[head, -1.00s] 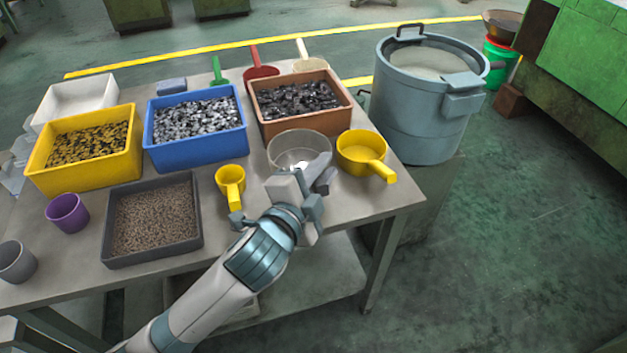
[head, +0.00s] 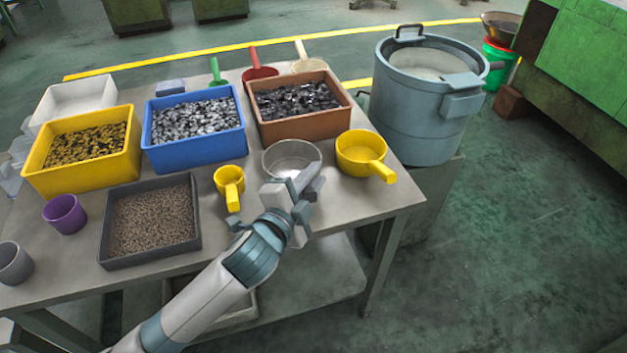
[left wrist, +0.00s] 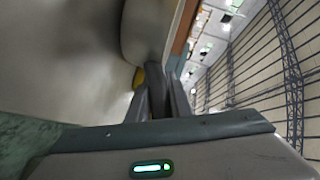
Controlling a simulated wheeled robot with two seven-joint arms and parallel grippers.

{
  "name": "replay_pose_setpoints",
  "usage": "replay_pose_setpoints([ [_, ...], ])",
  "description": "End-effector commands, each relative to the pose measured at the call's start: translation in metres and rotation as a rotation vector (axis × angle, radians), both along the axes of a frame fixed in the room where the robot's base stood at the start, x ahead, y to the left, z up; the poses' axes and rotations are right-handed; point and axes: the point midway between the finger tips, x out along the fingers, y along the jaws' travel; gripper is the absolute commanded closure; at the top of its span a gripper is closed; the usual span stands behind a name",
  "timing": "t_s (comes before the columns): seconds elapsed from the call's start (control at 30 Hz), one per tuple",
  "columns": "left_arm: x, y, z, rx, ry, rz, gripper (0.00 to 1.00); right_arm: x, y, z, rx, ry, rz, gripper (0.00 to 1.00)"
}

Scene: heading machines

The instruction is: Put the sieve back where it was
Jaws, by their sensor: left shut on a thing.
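The sieve (head: 291,151) is a round, shallow grey vessel with a thin rim, near the right part of the table (head: 345,205). My left gripper (head: 303,180) is shut on its near side, and the fingers hide that part. The sieve looks level and at or just above the tabletop; I cannot tell whether it touches. In the left wrist view, the fingers (left wrist: 160,95) reach to a rounded grey surface, which seems to be the sieve (left wrist: 147,35). My right gripper is not in view.
A yellow ladle (head: 360,152) stands close right of the sieve, a small yellow scoop (head: 229,182) to its left. A brown bin (head: 300,127) is behind it, beside a blue bin (head: 196,150). A large grey-blue drum (head: 420,120) stands beyond the table's right end.

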Motion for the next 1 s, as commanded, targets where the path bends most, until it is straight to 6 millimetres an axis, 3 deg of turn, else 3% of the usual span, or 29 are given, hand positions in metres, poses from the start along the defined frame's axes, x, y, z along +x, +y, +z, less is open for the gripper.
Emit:
replay_pose_setpoints([
  [0.17, 0.0002, -0.0001, -0.0064, -0.001, -0.004, -0.001, 1.00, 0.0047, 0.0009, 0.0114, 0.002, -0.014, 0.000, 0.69],
  [0.5, 0.0002, 0.0001, -0.0094, 0.000, -0.002, 0.000, 1.00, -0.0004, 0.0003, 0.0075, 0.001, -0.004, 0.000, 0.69],
  [0.53, 0.0001, 0.0000, -0.0095, -0.001, -0.002, 0.001, 0.74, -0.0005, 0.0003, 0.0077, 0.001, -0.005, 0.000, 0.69],
  [0.6, 0.0001, 0.0000, -0.0094, -0.001, -0.002, 0.001, 0.63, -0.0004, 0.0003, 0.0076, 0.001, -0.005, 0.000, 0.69],
  [1.0, 0.0002, -0.0003, -0.0056, 0.000, -0.003, -0.001, 0.63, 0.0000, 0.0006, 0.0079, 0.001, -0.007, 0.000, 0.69],
])
